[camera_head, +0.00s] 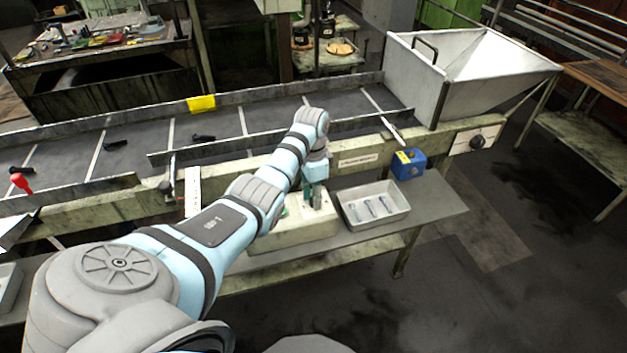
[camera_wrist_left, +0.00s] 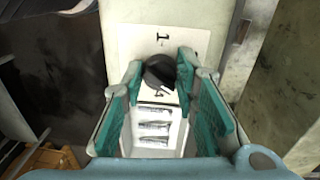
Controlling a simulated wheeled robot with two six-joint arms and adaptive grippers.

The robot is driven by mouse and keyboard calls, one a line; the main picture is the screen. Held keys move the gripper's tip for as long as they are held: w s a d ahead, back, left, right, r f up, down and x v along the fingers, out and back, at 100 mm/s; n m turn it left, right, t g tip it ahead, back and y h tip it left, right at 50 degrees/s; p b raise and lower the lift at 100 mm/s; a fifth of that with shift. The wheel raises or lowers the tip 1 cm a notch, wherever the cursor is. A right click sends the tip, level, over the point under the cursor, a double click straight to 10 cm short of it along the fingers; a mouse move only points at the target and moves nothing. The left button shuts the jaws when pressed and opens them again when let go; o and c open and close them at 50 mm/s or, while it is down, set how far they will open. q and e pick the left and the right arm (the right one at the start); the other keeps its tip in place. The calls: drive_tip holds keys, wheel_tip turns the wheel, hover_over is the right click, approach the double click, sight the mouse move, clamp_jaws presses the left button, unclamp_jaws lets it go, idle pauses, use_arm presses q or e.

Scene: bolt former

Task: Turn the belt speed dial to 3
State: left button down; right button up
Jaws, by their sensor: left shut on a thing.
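The dial is a round dark knob (camera_wrist_left: 159,68) on a white plate (camera_wrist_left: 130,42) in the left wrist view. A printed "1" shows above the knob; the other marks are partly hidden. Which number the knob points to I cannot tell. My left gripper (camera_head: 316,195) points down at the pale control box (camera_head: 290,238) in the head view. Its teal fingers stand on both sides of the knob and are shut on it. In the head view the arm and gripper hide the knob. My right gripper is not in view.
A grey tray (camera_head: 357,215) with several bolts stands close right of the box on a shelf. A blue box (camera_head: 408,164) sits behind it. Another dark knob (camera_head: 477,142) is on the belt frame below the white hopper (camera_head: 410,78). The belt (camera_head: 225,125) runs behind my arm.

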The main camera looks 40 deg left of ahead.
use_arm(q)
drive_tip(key=shift+w+r, duration=0.1)
drive_tip(key=c, duration=1.3)
unclamp_jaws()
drive_tip(key=r, duration=0.7)
drive_tip(key=shift+w+a+r, duration=0.15)
drive_tip(key=shift+a+r, duration=0.05)
drive_tip(key=shift+a, duration=0.05)
